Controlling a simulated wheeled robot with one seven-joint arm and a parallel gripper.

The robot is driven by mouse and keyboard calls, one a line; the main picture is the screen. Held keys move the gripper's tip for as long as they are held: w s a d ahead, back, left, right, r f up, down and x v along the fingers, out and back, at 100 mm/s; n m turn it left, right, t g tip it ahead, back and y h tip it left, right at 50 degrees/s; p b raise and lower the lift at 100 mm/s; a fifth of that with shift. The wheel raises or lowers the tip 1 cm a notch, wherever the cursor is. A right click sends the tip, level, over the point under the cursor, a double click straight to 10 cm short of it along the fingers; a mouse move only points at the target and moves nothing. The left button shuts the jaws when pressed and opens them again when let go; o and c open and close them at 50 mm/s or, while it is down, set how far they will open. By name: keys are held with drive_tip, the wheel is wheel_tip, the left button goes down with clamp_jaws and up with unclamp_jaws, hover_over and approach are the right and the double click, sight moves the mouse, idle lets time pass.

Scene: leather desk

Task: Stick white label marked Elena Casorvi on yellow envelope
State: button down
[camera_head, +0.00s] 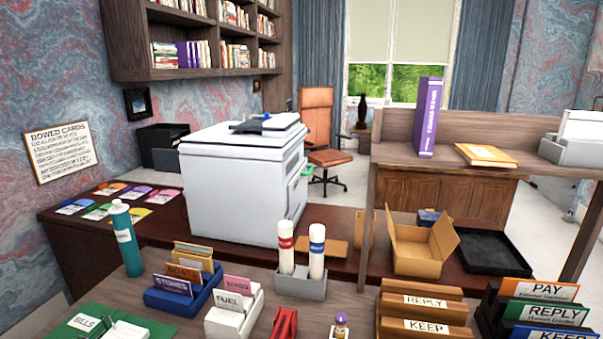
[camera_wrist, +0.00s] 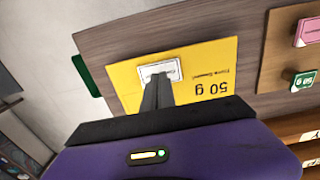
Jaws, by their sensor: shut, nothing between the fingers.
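In the wrist view a yellow envelope (camera_wrist: 205,70) lies on a wooden surface, with "50 g" and a line of small print upside down in this view. A small white label (camera_wrist: 160,69) with a thin border lies over the envelope near its upper left part; its print is too small to read. My gripper (camera_wrist: 158,78) is shut and empty. Its dark fingertips are at the label's lower edge in the picture and hide part of it. I cannot tell whether they touch it. The head view does not show my gripper, and I cannot make out this envelope there.
In the wrist view a green item (camera_wrist: 86,75) lies left of the envelope, and pink (camera_wrist: 308,30) and green (camera_wrist: 302,80) tags stand to the right. The head view shows a desk crowded with card holders (camera_head: 185,285), a teal bottle (camera_head: 126,240) and an open cardboard box (camera_head: 418,250).

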drive_tip(key=shift+f+b, duration=0.4)
drive_tip(key=shift+f, duration=0.4)
idle(0.8)
wheel_tip(320, 180, up, 7)
drive_tip(key=p, duration=0.7)
idle(0.5)
